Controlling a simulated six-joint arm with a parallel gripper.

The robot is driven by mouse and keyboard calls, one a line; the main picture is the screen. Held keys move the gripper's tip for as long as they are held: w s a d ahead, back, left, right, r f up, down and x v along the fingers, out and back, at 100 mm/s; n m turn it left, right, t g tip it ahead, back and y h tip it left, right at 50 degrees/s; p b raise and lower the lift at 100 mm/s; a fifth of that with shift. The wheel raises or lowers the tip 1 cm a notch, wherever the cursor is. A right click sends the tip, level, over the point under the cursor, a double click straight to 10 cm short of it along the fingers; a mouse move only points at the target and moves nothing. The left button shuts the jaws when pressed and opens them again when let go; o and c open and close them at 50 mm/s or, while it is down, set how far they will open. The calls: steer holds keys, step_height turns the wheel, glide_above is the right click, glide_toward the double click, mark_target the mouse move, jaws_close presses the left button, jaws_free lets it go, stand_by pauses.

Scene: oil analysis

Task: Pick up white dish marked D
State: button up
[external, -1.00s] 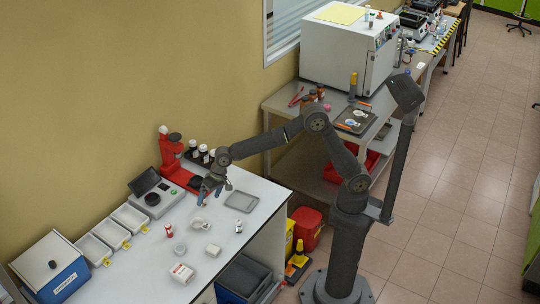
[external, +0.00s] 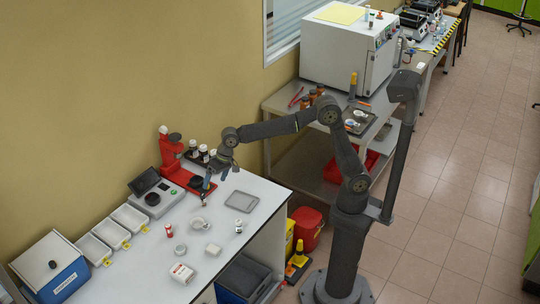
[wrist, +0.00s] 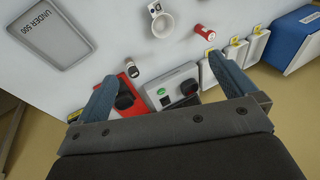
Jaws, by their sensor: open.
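A white round dish with a small handle-like tab (external: 199,224) stands on the white bench. It also shows at the top of the wrist view (wrist: 161,24), with a dark mark on its tab that I cannot read clearly. My gripper (external: 217,181) is open and empty, raised above the back of the bench, behind the dish and apart from it. In the wrist view my gripper's two blue-grey fingers (wrist: 161,73) are spread wide, with nothing between them.
A grey tray marked UNDER 500 (wrist: 47,34) lies beside the dish. A red stand (external: 172,158), a grey instrument (external: 153,197), a small dark vial (wrist: 132,69) and a red-and-white vial (wrist: 204,32) are nearby. White bins (external: 93,248) line the wall side. Bench between dish and tray is clear.

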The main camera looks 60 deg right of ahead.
stand_by(0.4)
steer(key=c, duration=1)
steer(key=shift+o, duration=0.2)
steer(key=n+t+h, duration=0.2)
steer(key=h, duration=0.1)
glide_above(204, 225)
steer(key=s+d, duration=0.1)
steer(key=s, duration=0.1)
step_height(204, 225, down, 16)
steer(key=shift+f, duration=0.25)
steer(key=shift+a+x, duration=0.15)
steer(key=shift+x, duration=1.15)
steer(key=shift+a+x, duration=0.15)
steer(key=shift+x, duration=1.15)
